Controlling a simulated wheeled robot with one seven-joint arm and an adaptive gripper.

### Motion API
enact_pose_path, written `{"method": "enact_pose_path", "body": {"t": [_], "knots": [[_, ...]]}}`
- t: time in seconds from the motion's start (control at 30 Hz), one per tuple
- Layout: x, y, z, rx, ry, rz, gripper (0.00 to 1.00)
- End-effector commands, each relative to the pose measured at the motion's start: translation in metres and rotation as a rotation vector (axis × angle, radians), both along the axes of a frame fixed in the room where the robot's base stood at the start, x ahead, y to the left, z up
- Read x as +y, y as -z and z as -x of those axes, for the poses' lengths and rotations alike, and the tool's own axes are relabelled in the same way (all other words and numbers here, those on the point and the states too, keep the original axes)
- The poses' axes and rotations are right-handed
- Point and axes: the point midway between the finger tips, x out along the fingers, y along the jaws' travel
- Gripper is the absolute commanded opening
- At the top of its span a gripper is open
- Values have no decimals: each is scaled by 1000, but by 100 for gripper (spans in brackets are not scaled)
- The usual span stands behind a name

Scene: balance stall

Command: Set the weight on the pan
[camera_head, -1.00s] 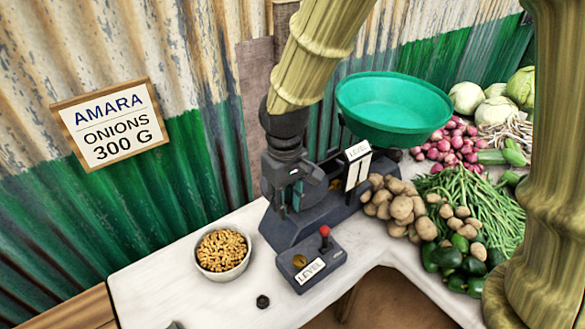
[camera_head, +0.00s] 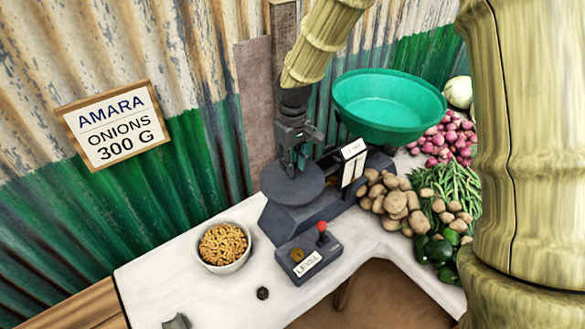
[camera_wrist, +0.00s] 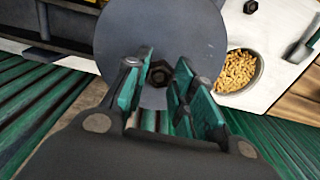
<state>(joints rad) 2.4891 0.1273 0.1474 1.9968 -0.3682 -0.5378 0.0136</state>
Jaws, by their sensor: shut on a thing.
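The scale's small dark round pan (camera_head: 312,196) is at the left end of the balance and also fills the upper middle of the wrist view (camera_wrist: 195,30). My gripper (camera_head: 292,172) points down above or at its back part. In the wrist view a dark hexagonal weight (camera_wrist: 159,73) sits between my teal fingertips (camera_wrist: 157,88), with the pan behind it. My gripper is shut on this weight. In the head view the fingers hide the weight. I cannot tell whether the weight touches the pan.
A green bowl pan (camera_head: 390,128) is at the scale's other end. A red-knobbed LEVEL box (camera_head: 308,262) stands in front. A bowl of yellowish pieces (camera_head: 223,267) and another hexagonal weight (camera_head: 262,293) are on the white counter. Potatoes (camera_head: 396,205) lie at right.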

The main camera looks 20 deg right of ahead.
Motion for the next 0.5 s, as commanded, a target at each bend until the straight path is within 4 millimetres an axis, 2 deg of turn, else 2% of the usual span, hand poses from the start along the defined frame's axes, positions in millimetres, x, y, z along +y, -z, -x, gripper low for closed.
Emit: {"method": "enact_pose_path", "body": {"t": [0.3,0.5], "knots": [[0,28,1,2,0,1,2],[0,32,0,0,0,0,2]]}}
